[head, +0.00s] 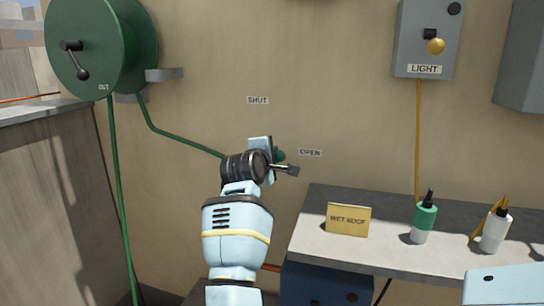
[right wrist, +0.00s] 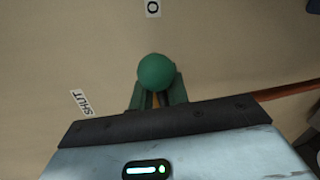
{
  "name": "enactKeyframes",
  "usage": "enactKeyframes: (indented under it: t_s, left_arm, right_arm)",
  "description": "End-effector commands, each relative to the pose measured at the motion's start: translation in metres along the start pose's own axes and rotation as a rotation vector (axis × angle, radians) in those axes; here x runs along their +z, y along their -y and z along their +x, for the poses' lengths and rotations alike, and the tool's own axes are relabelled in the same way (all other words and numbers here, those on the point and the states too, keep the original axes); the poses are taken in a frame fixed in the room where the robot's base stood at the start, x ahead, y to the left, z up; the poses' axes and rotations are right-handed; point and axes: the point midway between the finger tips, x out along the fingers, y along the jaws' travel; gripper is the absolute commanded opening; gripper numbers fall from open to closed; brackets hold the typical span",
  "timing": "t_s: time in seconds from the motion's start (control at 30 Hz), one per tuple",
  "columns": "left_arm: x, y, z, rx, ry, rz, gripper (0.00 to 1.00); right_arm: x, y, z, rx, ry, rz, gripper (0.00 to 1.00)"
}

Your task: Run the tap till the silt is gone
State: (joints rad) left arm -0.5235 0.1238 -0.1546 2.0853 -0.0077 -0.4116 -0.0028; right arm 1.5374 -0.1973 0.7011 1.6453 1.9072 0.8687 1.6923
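The tap's green round knob (right wrist: 157,72) sits between the fingers of my right gripper (right wrist: 157,98) in the right wrist view. The fingers flank it closely and appear shut on it. In the head view my right gripper (head: 285,165) is at the wall, and only a bit of the green knob (head: 280,156) shows beside it. The rest of the tap is hidden. A SHUT label (head: 257,100) is up and left of the gripper, and an OPEN label (head: 310,153) is just right of it. No water or silt is visible.
A green hose reel (head: 95,45) hangs at the upper left; its hose (head: 185,139) runs toward the tap. A shelf (head: 375,251) at the right holds a yellow WET ROOF sign (head: 348,219), a green bottle (head: 424,217) and a white bottle (head: 493,232). A grey LIGHT box (head: 427,40) is above.

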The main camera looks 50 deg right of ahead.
Motion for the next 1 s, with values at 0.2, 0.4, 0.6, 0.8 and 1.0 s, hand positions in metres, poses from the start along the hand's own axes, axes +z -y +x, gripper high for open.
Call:
enactKeyframes:
  t_s: [0.2,0.4,0.6,0.8,1.0]
  left_arm:
    - [0.0,-0.002,0.0,-0.001,-0.001,-0.009,0.51]
    - [0.0,-0.002,0.0,-0.001,0.0,-0.011,0.51]
    - [0.002,-0.002,0.001,-0.001,0.001,-0.01,0.51]
    - [0.004,0.0,0.002,0.0,0.005,-0.001,0.51]
    - [0.005,0.001,0.003,0.001,0.007,0.006,0.51]
  right_arm:
    - [0.001,0.0,0.0,-0.001,0.003,-0.001,0.32]
    - [0.0,0.001,-0.003,-0.001,0.002,-0.001,0.32]
    - [0.0,0.002,-0.029,-0.003,0.001,0.0,0.32]
    - [-0.001,0.002,-0.06,-0.003,0.0,-0.001,0.32]
    - [0.0,0.001,-0.076,-0.002,0.001,-0.002,0.32]
